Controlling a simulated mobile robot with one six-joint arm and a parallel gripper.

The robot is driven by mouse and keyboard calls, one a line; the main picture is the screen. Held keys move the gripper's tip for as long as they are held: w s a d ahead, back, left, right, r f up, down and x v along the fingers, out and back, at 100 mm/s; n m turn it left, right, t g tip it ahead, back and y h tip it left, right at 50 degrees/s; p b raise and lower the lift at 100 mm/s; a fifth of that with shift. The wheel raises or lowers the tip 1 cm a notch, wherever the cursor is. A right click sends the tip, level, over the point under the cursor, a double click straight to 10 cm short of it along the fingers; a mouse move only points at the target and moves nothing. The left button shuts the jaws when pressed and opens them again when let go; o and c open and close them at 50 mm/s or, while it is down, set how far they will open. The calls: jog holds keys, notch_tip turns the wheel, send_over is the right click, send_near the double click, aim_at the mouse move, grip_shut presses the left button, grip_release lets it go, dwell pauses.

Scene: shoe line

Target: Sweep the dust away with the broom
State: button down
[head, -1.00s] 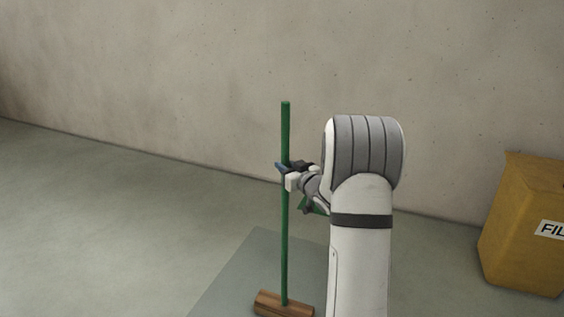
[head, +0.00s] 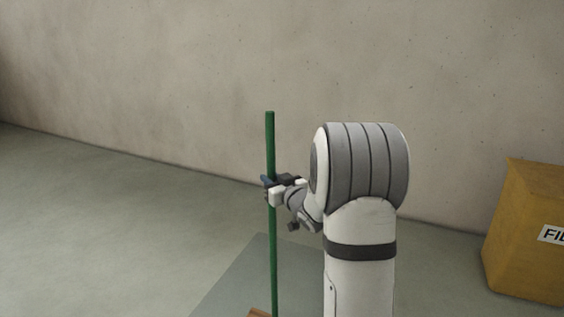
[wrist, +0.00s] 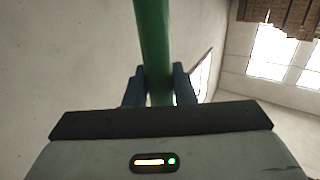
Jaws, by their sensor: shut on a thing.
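The broom has a long green handle (head: 271,145) that stands nearly upright in the head view. Only a corner of its brown head (head: 259,313) shows at the bottom edge. My gripper (head: 269,184) is shut on the handle, partway below its top. In the wrist view the green handle (wrist: 154,40) passes between the two dark blue fingers (wrist: 160,88). I cannot make out any dust in these frames.
A darker grey patch (head: 235,287) lies on the floor around the broom. A yellow box (head: 525,225) with a partly cut-off label stands at the right by the concrete wall (head: 200,80). The floor at the left (head: 90,220) is clear.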

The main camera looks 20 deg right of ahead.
aim_at(273, 171)
notch_tip(273, 171, up, 3)
jog(key=shift+a+r+p, duration=0.1)
jog(key=shift+p, duration=0.9)
jog(key=shift+r+p, duration=1.65)
jog(key=shift+r, duration=0.7)
